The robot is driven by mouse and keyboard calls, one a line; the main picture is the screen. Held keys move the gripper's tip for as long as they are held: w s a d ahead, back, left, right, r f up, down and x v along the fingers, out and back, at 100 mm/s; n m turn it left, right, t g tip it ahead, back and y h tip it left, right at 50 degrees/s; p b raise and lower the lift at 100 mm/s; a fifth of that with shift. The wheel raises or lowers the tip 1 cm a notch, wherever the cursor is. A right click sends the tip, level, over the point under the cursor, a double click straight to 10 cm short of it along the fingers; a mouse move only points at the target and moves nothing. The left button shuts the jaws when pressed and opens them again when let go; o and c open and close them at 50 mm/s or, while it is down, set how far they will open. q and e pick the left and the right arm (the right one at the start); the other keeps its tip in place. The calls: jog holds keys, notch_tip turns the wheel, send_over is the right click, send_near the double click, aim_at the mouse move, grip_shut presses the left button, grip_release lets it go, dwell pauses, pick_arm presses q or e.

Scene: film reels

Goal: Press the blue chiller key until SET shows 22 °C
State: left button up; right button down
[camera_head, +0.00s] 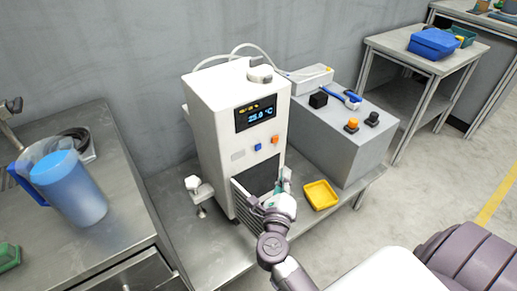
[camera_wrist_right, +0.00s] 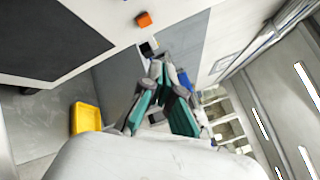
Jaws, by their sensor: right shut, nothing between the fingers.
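The white chiller (camera_head: 215,125) stands on a metal bench in the head view. Its dark display (camera_head: 256,112) shows blue digits that look like 25.0 °C, but the small digits are hard to read. The blue key (camera_head: 258,147) sits below the display, left of the orange key (camera_head: 275,139). My right gripper (camera_head: 284,176) is shut and empty, in front of the chiller's lower right side, below both keys and apart from them. In the right wrist view the gripper (camera_wrist_right: 160,64) has teal finger pads, and the orange key (camera_wrist_right: 144,19) shows beyond it. My left gripper is not in view.
A yellow tray (camera_head: 321,195) lies on the bench right of my gripper. A grey box (camera_head: 345,140) with small black and orange items stands behind it. A blue jug (camera_head: 70,185) stands on the left table. A dark grille (camera_head: 258,177) covers the chiller's lower front.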

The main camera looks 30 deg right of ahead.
jog(key=shift+w, duration=0.1)
jog(key=b, duration=0.2)
send_near(267, 141)
jog(key=w+d, duration=0.2)
jog(key=d, duration=0.1)
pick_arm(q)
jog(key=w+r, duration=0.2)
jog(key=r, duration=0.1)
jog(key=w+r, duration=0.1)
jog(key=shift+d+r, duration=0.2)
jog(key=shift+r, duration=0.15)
pick_arm(e)
jog(key=shift+w+a+r, duration=0.1)
jog(key=shift+w, duration=0.05)
dwell(0.6)
jog(key=shift+w, duration=0.4)
